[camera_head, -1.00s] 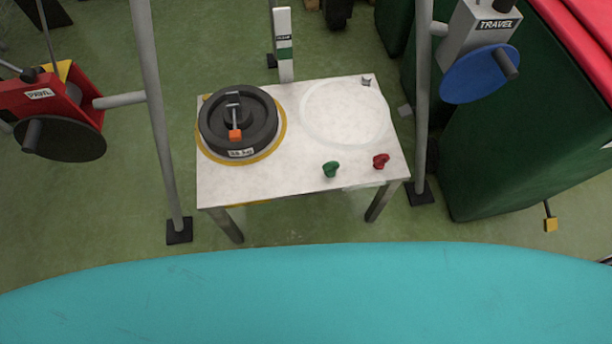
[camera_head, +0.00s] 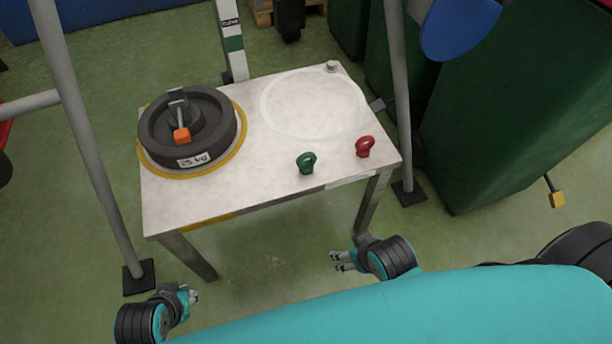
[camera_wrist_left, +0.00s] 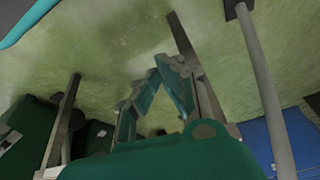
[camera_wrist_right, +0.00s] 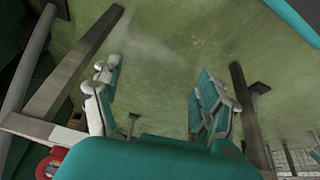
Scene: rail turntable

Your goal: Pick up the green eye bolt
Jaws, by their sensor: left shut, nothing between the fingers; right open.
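The green eye bolt (camera_head: 306,163) stands upright on the white table (camera_head: 270,180), near its front edge and right of the middle. My left gripper (camera_head: 192,297) is shut and empty, low in front of the table's left front leg. Its fingertips meet in the left wrist view (camera_wrist_left: 167,72). My right gripper (camera_head: 335,261) is open and empty, in front of the table and lower right of the green eye bolt. Its spread fingers show in the right wrist view (camera_wrist_right: 155,85). Neither gripper touches the bolt.
A red eye bolt (camera_head: 365,147) stands right of the green one. A black 25 kg weight (camera_head: 162,130) with an orange-tipped part sits on the table's left. Grey posts (camera_head: 90,170) flank the table. A green block (camera_head: 500,120) stands at the right.

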